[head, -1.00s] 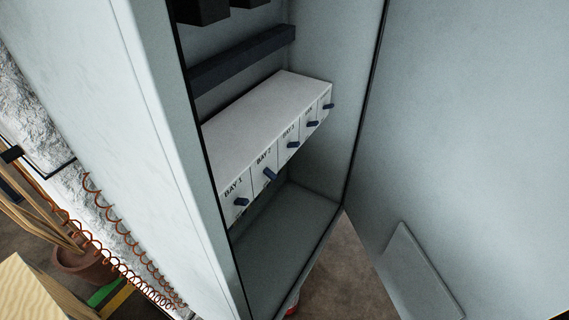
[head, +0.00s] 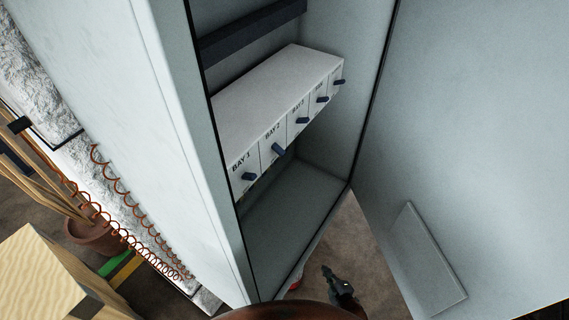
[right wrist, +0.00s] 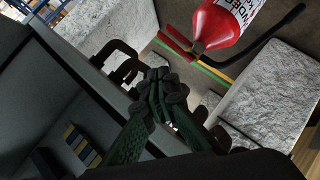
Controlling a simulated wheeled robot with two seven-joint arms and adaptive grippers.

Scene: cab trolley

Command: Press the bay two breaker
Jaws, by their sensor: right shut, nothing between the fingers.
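The bay two breaker (head: 278,149) is a dark toggle on a white block marked BAY 2, in a row of similar toggles inside the open grey cabinet in the head view. Its toggle looks longer than its neighbours and slants differently. The bay one breaker (head: 249,177) is to its lower left and the bay three breaker (head: 302,121) to its upper right. My right gripper (head: 327,270) is below the breakers, outside the cabinet near its lower edge, and apart from them. In the right wrist view its fingers (right wrist: 158,84) are together and empty. My left gripper is not in view.
The open cabinet door (head: 480,130) stands on the right, with a flat pocket (head: 428,258) on it. The cabinet side wall (head: 135,110) is on the left. A red fire extinguisher (right wrist: 218,24) shows in the right wrist view. Open space lies below the breakers.

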